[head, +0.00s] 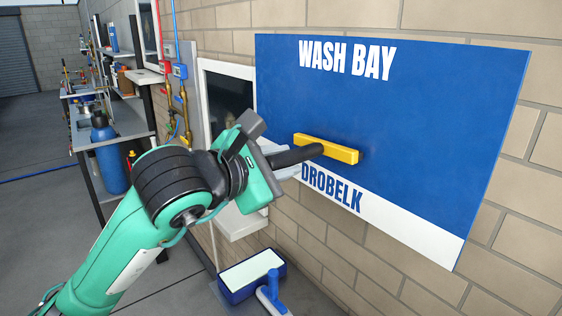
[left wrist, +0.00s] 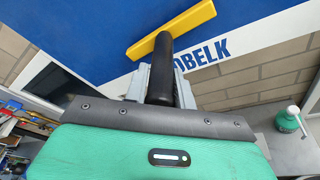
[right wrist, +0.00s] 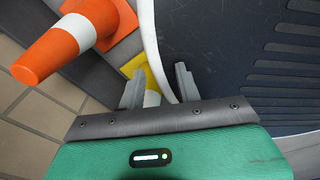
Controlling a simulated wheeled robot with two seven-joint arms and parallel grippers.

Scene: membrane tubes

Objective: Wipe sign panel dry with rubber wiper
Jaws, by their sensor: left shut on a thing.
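The sign panel (head: 420,110) is blue with a white lower band, reads "WASH BAY" and "DROBELK", and hangs on the block wall. The rubber wiper (head: 335,150) has a yellow bar and a black handle; its bar lies over the lower left part of the panel, tilted down to the right. I cannot tell whether its edge touches the panel. My left gripper (head: 285,166) is shut on the black handle; the left wrist view shows the wiper (left wrist: 172,32) pointing away from the fingers. My right gripper (right wrist: 158,86) is open and empty, seen only in the right wrist view.
A blue box with a pale top (head: 252,270) sits below the panel beside a blue-and-white tool (head: 270,294). A framed window (head: 228,105) is left of the panel. Shelving with a blue cylinder (head: 108,155) stands at left. An orange cone (right wrist: 60,48) is near my right gripper.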

